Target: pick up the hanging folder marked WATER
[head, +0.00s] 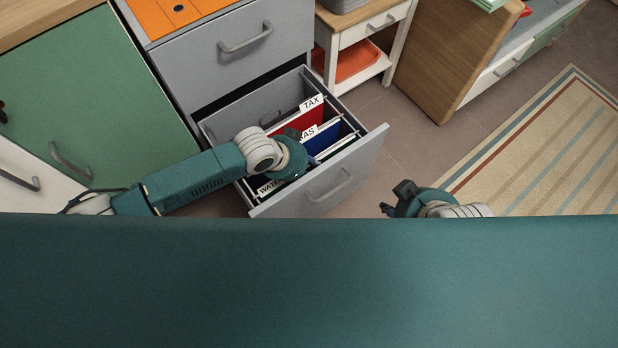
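The hanging folder marked WATER (267,188) is in the open grey drawer (347,177), nearest the drawer's left front corner. Only its white tab and a little of its top edge show; my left arm hides the rest. The red TAX folder (309,115) is at the back and the blue folder (322,139), its tab partly covered and reading "AS", is in the middle. My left gripper (292,152) is over the drawer, above the folders; its fingers are hidden by the wrist. My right gripper (393,201) is open and empty, right of the drawer front and apart from it.
The grey cabinet (190,67) has a closed upper drawer above the open one. A green cabinet door (85,110) is at the left. A white side table (350,40) with an orange tray (352,62) stands behind. Floor and a striped rug (560,150) lie clear at the right.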

